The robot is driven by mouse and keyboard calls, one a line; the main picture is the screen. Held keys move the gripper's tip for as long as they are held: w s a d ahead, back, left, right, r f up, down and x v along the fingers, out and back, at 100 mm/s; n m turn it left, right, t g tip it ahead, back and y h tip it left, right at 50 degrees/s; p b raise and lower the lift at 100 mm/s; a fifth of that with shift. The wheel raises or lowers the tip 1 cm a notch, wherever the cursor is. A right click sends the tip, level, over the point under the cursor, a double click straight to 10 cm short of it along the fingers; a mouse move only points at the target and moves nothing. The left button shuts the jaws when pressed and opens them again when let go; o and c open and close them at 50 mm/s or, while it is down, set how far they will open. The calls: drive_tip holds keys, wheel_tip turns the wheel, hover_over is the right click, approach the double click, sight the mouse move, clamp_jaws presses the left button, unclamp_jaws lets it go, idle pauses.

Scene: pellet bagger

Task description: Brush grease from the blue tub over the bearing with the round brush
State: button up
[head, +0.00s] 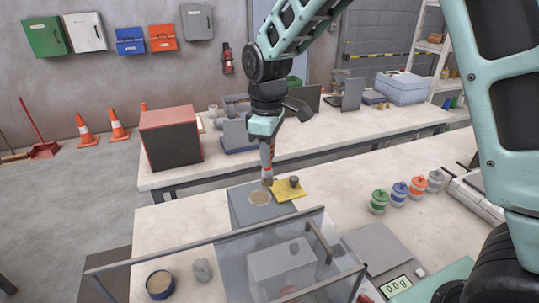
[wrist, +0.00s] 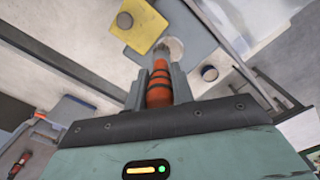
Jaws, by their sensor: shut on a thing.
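My gripper (head: 266,142) is shut on the round brush (wrist: 159,88), whose orange handle shows between the jaws. The brush (head: 267,168) points down, its tip at the back edge of a round tan disc (head: 260,198) on a grey plate (head: 240,208). The disc looks like the bearing; I cannot tell whether the brush touches it. The open blue tub (head: 160,284), with tan contents, stands at the front left of the bench.
A yellow sheet (head: 284,194) with a small dark cylinder (head: 294,181) lies right of the disc. A clear guard with a grey frame (head: 205,243) stands in front. A grey lump (head: 202,270) sits beside the tub. Several lidded pots (head: 398,193) line the right side.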

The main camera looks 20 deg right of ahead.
drive_tip(key=shift+r+p, duration=1.5)
drive_tip(key=shift+r, duration=0.65)
drive_tip(key=shift+s, duration=0.1)
